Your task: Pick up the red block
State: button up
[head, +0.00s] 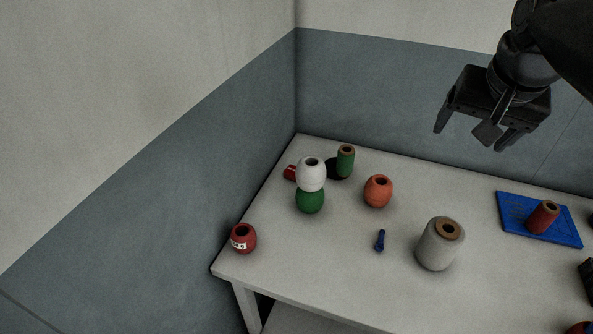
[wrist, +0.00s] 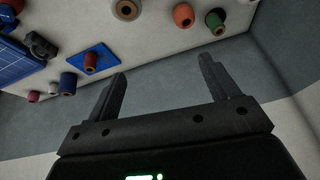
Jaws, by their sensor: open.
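I cannot make out a plain red block in either view. Red things in the head view are a red rounded float (head: 243,239) with a white label at the table's left front corner, a small red piece (head: 290,172) partly hidden behind a white float, and a dark red spool (head: 543,217) on a blue mat at the right. The spool also shows in the wrist view (wrist: 90,62). My gripper (head: 469,140) is open and empty, high above the back of the table, apart from everything. Its two fingers also show in the wrist view (wrist: 163,70).
A white float (head: 311,173) sits on a green float (head: 310,201), with a green spool (head: 346,160) behind. An orange float (head: 378,191), a small blue piece (head: 380,240) and a grey spool (head: 437,246) stand mid-table. The blue mat (head: 515,207) lies right. Walls close the back and left.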

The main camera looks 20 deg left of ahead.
jog(key=w+a+r, duration=0.3)
jog(key=w+a, duration=0.5)
jog(key=w, duration=0.4)
jog(key=m+h, duration=0.1)
send_over(293, 170)
jog(key=s, duration=0.3)
jog(key=shift+g, duration=0.3)
jog(key=f, duration=4.3)
jog(key=shift+s+a+f, duration=0.1)
jog(key=shift+s+a, duration=0.05)
jog(key=shift+a, duration=0.2)
jog(key=x, duration=0.5)
jog(key=shift+w+d+f, duration=0.25)
jog(key=shift+w+d, duration=0.05)
jog(key=shift+w, duration=0.15)
jog(key=c, duration=1.1)
jog(key=shift+r, duration=0.1)
